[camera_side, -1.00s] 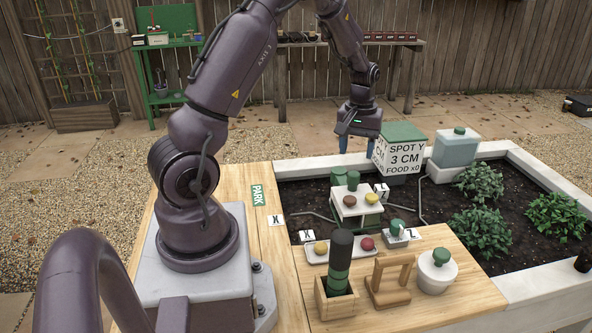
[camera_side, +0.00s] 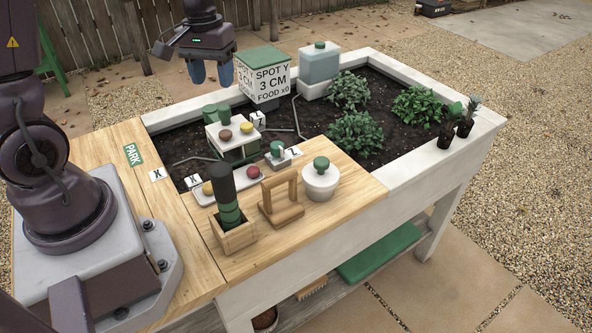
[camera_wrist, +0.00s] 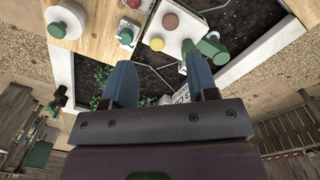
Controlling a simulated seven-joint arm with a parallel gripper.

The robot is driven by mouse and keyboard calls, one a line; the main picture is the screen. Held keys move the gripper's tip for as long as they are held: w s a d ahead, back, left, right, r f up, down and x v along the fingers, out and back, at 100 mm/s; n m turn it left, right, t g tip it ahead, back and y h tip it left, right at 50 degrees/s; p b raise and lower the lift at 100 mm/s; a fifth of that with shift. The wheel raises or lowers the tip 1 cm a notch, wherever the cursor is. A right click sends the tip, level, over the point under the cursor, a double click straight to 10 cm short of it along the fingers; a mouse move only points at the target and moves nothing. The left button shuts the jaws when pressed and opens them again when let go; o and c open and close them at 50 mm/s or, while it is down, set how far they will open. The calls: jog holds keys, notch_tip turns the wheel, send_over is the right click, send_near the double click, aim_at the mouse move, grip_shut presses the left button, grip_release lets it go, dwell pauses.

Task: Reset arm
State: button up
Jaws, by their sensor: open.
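My gripper (camera_side: 211,76) is open and empty in the side view, with its blue fingers pointing down above the far left part of the raised bed, left of the green-lidded "SPOT Y 3 CM" box (camera_side: 266,78). In the wrist view my gripper (camera_wrist: 163,82) shows both blue fingers apart with nothing held between them. A green "PARK" label (camera_side: 133,155) lies on the wooden board (camera_side: 112,166) beside my base.
A white stand (camera_side: 227,131) with coloured knobs, a tray (camera_side: 206,197), a wooden holder (camera_side: 234,238) with a dark green-banded tool, a wooden handle block (camera_side: 280,205) and a white pot (camera_side: 320,185) crowd the near side. Plants (camera_side: 355,135) and a clear tank (camera_side: 320,64) stand right.

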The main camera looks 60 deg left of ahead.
jog(key=s+d+r+m+t, duration=0.2)
jog(key=s+d+r+m, duration=0.2)
jog(key=s+d+r, duration=0.1)
jog(key=s+d+r+m+t, duration=0.3)
jog(key=s+d+r, duration=0.2)
jog(key=d, duration=0.5)
notch_tip(320, 180, up, 2)
jog(key=shift+r+m+t, duration=0.2)
jog(key=shift+m+t, duration=0.1)
jog(key=shift+m, duration=0.1)
jog(key=shift+s, duration=0.1)
dwell(0.6)
